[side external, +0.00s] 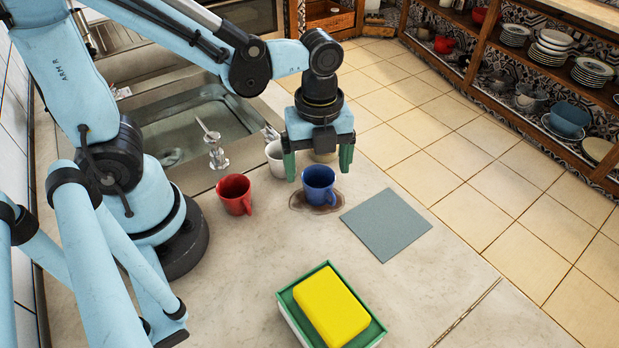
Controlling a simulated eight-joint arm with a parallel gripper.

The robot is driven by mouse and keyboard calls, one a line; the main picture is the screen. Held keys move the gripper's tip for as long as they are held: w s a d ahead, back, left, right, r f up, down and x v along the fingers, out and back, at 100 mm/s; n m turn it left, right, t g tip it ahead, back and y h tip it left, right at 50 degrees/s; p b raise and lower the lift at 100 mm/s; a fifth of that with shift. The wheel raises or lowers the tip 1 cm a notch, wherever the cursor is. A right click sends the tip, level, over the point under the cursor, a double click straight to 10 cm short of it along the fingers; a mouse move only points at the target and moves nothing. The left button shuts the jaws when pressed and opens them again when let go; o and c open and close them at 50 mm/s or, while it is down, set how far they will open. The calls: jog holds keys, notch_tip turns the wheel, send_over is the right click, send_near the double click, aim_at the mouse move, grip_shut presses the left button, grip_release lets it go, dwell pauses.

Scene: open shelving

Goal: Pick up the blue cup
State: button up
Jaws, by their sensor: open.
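The blue cup (319,187) stands upright on the counter, in a brown wet-looking patch (297,201). My gripper (318,167) is pointed down above and just behind the cup as seen here. Its two green fingers are spread wide, with nothing held between them. The fingertips look near the height of the cup's rim, but I cannot tell whether they touch it.
A grey square mat (386,224) lies to the right. A yellow sponge (331,307) sits in a green-rimmed box (369,337). A sink (190,125) lies behind.

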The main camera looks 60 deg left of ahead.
aim_at(319, 184)
jog(key=f, duration=0.3)
jog(key=shift+w+d+f, duration=0.1)
jog(key=shift+d, duration=0.1)
jog(key=shift+f, duration=1)
jog(key=shift+c, duration=0.5)
jog(key=c, duration=1)
